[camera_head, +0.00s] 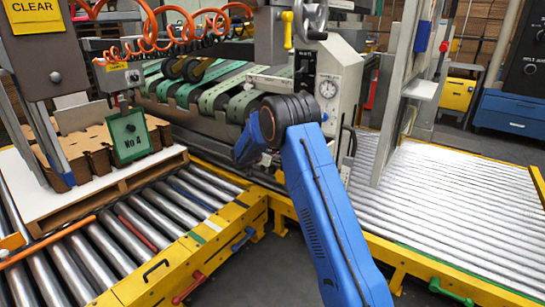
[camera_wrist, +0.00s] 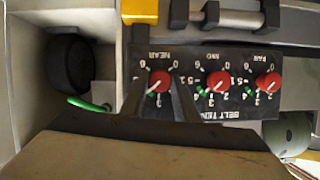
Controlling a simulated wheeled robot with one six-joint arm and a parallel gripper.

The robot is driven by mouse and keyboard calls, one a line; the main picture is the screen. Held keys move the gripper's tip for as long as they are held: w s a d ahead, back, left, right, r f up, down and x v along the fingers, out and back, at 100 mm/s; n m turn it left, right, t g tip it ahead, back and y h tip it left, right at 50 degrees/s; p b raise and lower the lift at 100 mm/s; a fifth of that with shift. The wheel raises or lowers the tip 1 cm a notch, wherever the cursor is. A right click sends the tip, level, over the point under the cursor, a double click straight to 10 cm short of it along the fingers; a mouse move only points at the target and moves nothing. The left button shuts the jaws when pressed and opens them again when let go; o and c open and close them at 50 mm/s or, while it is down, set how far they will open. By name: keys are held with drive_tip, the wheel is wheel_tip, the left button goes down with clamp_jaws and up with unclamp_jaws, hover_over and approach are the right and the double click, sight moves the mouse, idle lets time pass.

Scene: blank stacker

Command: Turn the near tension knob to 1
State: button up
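The near tension knob (camera_wrist: 160,80) is red with a pale pointer line and sits at the left of a black panel (camera_wrist: 235,105) in the wrist view. The panel appears upside down there. The pointer slants to the lower left, toward a green mark around 4. My gripper (camera_wrist: 166,84) has its two dark fingers apart, one on each side of this knob, partly covering its dial. I cannot tell whether they touch it. In the head view my blue arm reaches to the machine, and the gripper and panel are hidden.
Two similar red knobs, the middle (camera_wrist: 218,82) and the far (camera_wrist: 268,84), sit to the right. A metal bar (camera_wrist: 228,18) runs along the panel's upper side. In the head view, roller conveyors (camera_head: 130,235) flank the machine (camera_head: 340,75).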

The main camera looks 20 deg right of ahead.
drive_tip(key=shift+o, duration=0.2)
drive_tip(key=n+h, duration=0.3)
drive_tip(key=n, duration=0.4)
drive_tip(key=f+n+g+h, duration=0.1)
drive_tip(key=n+h, duration=0.2)
drive_tip(key=n, duration=0.4)
drive_tip(key=n+g+h, duration=0.1)
drive_tip(key=n+h, duration=0.1)
drive_tip(key=n, duration=0.6)
drive_tip(key=shift+w+a+f+h, duration=0.2)
drive_tip(key=shift+w+a+h, duration=0.15)
drive_tip(key=shift+h, duration=0.05)
drive_tip(key=shift+n, duration=0.3)
idle(0.3)
drive_tip(key=o, duration=1)
drive_tip(key=shift+o, duration=0.2)
